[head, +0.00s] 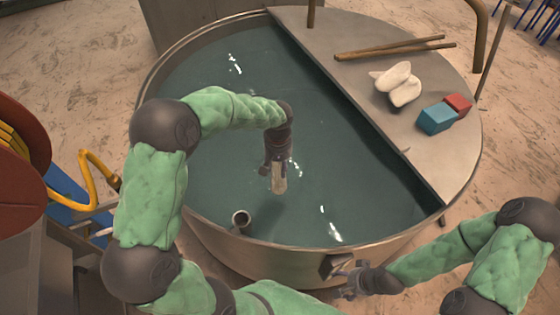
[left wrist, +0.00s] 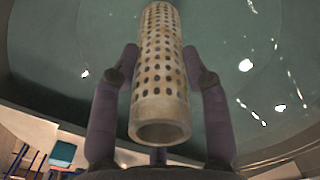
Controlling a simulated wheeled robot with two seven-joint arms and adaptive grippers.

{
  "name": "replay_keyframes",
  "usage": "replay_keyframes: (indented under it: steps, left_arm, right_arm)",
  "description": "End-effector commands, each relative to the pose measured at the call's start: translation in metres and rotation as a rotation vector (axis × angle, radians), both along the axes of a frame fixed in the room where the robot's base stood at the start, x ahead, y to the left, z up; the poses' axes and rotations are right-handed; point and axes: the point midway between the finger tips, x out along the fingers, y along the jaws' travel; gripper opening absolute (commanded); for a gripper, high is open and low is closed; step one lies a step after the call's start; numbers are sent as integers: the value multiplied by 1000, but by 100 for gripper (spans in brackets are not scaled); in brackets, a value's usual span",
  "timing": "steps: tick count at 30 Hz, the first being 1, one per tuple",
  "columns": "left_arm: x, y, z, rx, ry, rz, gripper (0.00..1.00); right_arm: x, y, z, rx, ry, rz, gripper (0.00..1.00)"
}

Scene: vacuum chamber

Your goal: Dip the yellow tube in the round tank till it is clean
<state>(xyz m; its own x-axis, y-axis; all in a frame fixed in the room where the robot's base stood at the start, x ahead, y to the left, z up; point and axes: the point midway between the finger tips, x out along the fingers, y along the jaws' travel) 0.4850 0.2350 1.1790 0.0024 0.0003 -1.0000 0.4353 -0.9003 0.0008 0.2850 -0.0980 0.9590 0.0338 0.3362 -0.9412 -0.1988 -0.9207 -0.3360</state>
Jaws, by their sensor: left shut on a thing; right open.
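The yellow tube (head: 279,179) is in my left gripper (head: 277,164), over the water of the round tank (head: 228,242). In the left wrist view the tube (left wrist: 158,75) is pale yellow-beige with rows of dark holes, brownish marks and an open near end. The fingers of my left gripper (left wrist: 161,62) are shut on it from both sides. In the head view the tube's lower end is near the dark green water (head: 335,170); I cannot tell whether it touches. My right gripper (head: 350,284) is open and empty, low outside the tank's near wall.
A metal half-lid (head: 350,95) covers the tank's right side. On it lie wooden sticks (head: 395,48), white gloves or cloth (head: 398,82), a blue block (head: 436,118) and a red block (head: 458,104). A short pipe (head: 241,218) stands inside the near rim. A hose reel (head: 20,150) is at left.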

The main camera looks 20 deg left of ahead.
Motion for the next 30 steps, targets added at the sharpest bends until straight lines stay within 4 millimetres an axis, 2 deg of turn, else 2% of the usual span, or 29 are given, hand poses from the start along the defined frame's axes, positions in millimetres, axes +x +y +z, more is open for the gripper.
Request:
replay_keyframes:
  steps: [3,30]
  left_arm:
    - [0,0,-16,0,0,0,8]
    - [0,0,-107,-1,-2,1,8]
  right_arm:
    - [0,0,-10,0,0,0,72]
    - [1,0,-61,0,-1,0,72]
